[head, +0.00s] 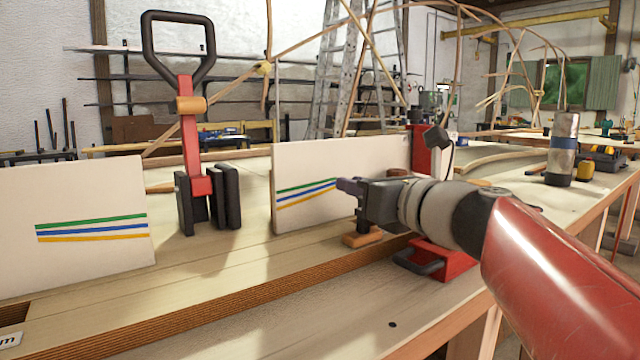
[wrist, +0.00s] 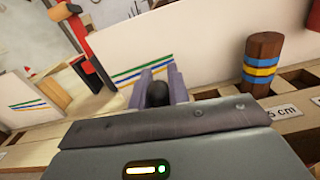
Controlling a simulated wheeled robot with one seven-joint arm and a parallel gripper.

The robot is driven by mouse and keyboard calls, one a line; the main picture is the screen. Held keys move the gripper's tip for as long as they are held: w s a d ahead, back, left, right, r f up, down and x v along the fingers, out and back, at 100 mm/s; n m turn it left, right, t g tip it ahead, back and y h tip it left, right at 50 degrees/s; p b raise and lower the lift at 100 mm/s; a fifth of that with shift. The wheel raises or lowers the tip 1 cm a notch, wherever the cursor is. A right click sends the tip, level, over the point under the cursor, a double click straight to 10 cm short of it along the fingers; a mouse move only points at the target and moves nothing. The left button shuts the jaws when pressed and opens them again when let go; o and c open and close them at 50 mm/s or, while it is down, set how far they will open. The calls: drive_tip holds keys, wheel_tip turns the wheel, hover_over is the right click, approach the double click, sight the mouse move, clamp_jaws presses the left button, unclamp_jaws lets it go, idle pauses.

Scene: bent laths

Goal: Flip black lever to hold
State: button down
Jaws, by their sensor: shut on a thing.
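My gripper (head: 349,187) reaches in from the right, its purple fingertips close to the white panel (head: 340,160) with green, blue and yellow stripes. In the wrist view a dark rounded end, apparently the black lever (wrist: 158,94), sits between my two fingers, which are shut on it. In the head view my gripper hides that held part. A red fixture (head: 418,150) with a black angled piece (head: 435,139) at its top stands behind my wrist. A red base (head: 445,262) with a dark loop shows below my arm.
A red post (head: 190,135) with a black loop handle (head: 150,45) and black jaws stands left on the bench. Another striped panel (head: 75,215) is at far left. A banded wooden peg (wrist: 262,62) stands right in the wrist view. A metal flask (head: 563,145) stands at right.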

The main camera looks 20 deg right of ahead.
drive_tip(key=c, duration=1.3)
unclamp_jaws()
drive_tip(key=shift+s, duration=0.1)
drive_tip(key=v, duration=0.7)
drive_tip(key=shift+s+d, duration=0.1)
drive_tip(key=shift+s, duration=0.2)
